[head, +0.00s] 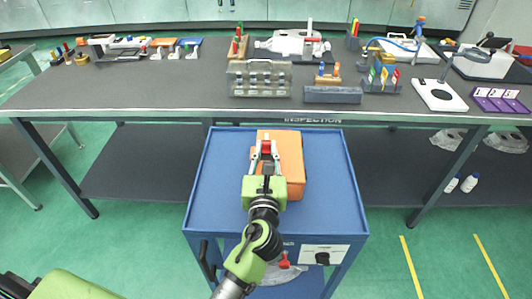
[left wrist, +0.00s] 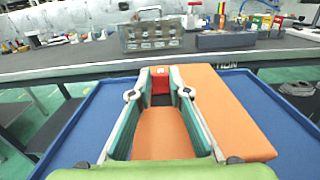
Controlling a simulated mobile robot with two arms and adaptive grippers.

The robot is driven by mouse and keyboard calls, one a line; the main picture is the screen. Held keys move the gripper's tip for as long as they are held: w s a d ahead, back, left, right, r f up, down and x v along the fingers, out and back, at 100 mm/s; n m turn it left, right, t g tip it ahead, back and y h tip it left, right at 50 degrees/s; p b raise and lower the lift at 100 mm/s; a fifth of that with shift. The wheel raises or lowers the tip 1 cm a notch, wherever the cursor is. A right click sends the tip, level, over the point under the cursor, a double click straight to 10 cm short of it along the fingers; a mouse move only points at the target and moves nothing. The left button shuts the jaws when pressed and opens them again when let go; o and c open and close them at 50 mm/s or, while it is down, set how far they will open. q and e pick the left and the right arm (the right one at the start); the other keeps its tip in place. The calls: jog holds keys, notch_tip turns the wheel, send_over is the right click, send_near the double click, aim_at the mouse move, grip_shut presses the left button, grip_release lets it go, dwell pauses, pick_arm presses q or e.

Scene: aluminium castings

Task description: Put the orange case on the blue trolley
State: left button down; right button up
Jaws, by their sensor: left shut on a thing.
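The orange case (head: 291,158) is a flat block on the top of the blue trolley (head: 220,180), toward the far side and right of centre. It also shows in the left wrist view (left wrist: 228,112), with the trolley top (left wrist: 283,122) around it. I cannot tell whether it rests fully on the surface. My left gripper (head: 266,150) reaches over the case from the near side. Its fingers are shut on the case at a red part (left wrist: 160,82), which shows between the fingertips. The gripper hides part of the case. My right gripper is not in view.
Behind the trolley stands a long grey inspection bench (head: 150,85) with castings, a clear box (head: 259,78), a grey block (head: 333,95) and tool racks near its front edge. The trolley top is bare left and right of the case.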

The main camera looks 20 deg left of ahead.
pick_arm(q)
jog(key=c, duration=1.9)
grip_release()
jog(key=shift+r, duration=0.1)
jog(key=shift+s+d, duration=0.1)
jog(key=shift+s, duration=0.25)
jog(key=b+v, duration=0.1)
jog(key=v, duration=1)
jog(key=shift+s+b, duration=0.2)
jog(key=shift+b, duration=0.1)
